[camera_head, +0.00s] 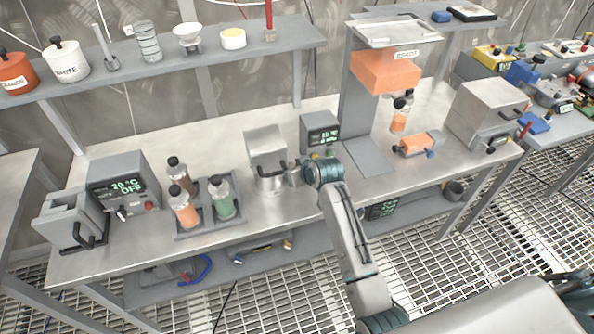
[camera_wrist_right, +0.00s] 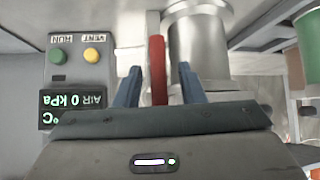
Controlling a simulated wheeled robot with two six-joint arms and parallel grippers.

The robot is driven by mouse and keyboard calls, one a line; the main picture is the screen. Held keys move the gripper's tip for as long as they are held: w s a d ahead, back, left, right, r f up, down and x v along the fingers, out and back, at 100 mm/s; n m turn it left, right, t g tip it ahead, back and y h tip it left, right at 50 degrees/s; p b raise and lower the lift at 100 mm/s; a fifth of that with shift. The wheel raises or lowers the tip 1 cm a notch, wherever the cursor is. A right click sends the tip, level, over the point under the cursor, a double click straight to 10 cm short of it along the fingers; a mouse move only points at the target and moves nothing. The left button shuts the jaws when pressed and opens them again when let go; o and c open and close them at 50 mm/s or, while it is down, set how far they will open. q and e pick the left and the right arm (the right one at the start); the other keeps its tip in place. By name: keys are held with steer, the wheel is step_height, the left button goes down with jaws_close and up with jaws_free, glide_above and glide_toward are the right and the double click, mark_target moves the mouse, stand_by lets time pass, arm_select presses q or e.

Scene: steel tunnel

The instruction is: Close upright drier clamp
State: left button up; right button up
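The upright drier (camera_head: 268,183) is a short metal cylinder with a grey block above it, near the middle of the bench. It also shows in the wrist view as a shiny flanged cylinder (camera_wrist_right: 203,45). A red upright lever (camera_wrist_right: 158,68), apparently the clamp handle, stands beside the cylinder. My right gripper (camera_wrist_right: 158,82) is open around the lever, a blue finger on each side, with visible gaps between each finger and the lever. In the head view my right gripper (camera_head: 298,173) is beside the drier's right side. My left gripper is out of view.
A control box (camera_head: 319,131) with a green display stands just right of the drier; its buttons and "AIR 0 kPa" show in the wrist view (camera_wrist_right: 72,85). A bottle rack (camera_head: 208,228) stands to the left. A stand with an orange block (camera_head: 385,72) rises at right.

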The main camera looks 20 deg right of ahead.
steer(key=b+v, duration=0.2)
steer(key=v, duration=0.9)
steer(key=shift+w, duration=0.1)
steer(key=s+d+f+m+g+h, duration=0.1)
steer(key=s+d+f+g, duration=0.15)
steer(key=s, duration=0.85)
steer(key=s+d+f+g+h, duration=0.15)
steer(key=s+f, duration=0.25)
steer(key=s, duration=0.6)
steer(key=s+d+f+m+g, duration=0.1)
steer(key=s+d+f, duration=0.2)
steer(key=s, duration=0.8)
step_height(320, 180, down, 30)
steer(key=d+g+b, duration=0.2)
steer(key=d, duration=0.1)
steer(key=s+d+f+g+b, duration=0.1)
steer(key=s+f, duration=1.8)
steer(key=f, duration=0.3)
steer(key=shift+f, duration=0.25)
